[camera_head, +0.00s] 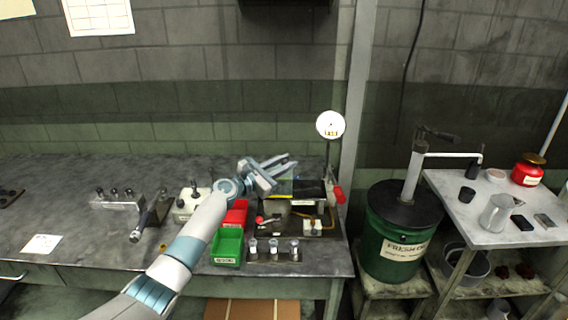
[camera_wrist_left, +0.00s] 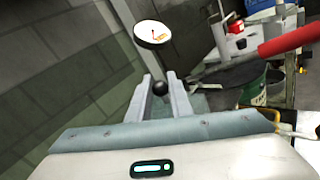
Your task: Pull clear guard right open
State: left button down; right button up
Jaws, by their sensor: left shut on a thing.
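My left gripper (camera_head: 290,162) reaches in over the back of the small bench machine (camera_head: 305,190), the bolt former. The knob looks like the handle of the clear guard. The guard's panel is hard to make out; a faint see-through area with a yellow edge shows just below the fingers in the head view. The arm and gripper hide part of the machine's left side. My right gripper is not in view.
A round white gauge (camera_head: 330,124) stands behind the machine, with a red-handled lever (camera_head: 339,195) at its right. Red (camera_head: 236,214) and green (camera_head: 227,246) bins sit at front left. A green drum (camera_head: 402,235) stands right of the bench.

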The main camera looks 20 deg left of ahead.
pick_arm(q)
jog(key=w+d, duration=0.3)
jog(key=d, duration=0.7)
jog(key=shift+d+p, duration=0.15)
jog(key=shift+p, duration=0.3)
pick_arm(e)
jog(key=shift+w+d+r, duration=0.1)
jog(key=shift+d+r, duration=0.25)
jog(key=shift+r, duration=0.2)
pick_arm(q)
jog(key=c, duration=1.6)
grip_release()
jog(key=shift+d, duration=0.15)
jog(key=shift+w+d, duration=0.1)
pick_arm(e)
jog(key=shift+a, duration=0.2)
pick_arm(q)
jog(key=v, duration=1.7)
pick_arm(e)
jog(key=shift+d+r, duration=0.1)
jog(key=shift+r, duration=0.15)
pick_arm(q)
jog(key=shift+s, duration=0.2)
